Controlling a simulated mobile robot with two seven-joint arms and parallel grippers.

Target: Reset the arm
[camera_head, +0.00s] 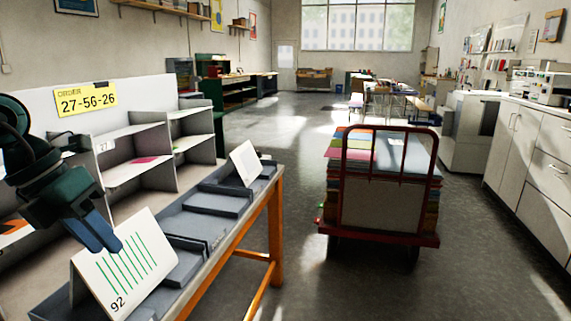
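My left gripper (92,234) comes in from the left above the table and points down toward a white card (128,265) with green stripes and the number 92. Its two blue-grey fingers lie close together over the card's top left edge. I cannot tell whether they touch the card or have a gap between them. The card leans tilted on the grey tray row (190,229) along the table's front. My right gripper is not in view.
A white shelf unit (150,172) with compartments stands behind the tray, under a yellow sign (85,100) reading 27-56-26. Another white card (246,162) stands farther along. A red cart (385,235) loaded with coloured sheets stands right of the wooden table edge (235,240). Floor lies clear between them.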

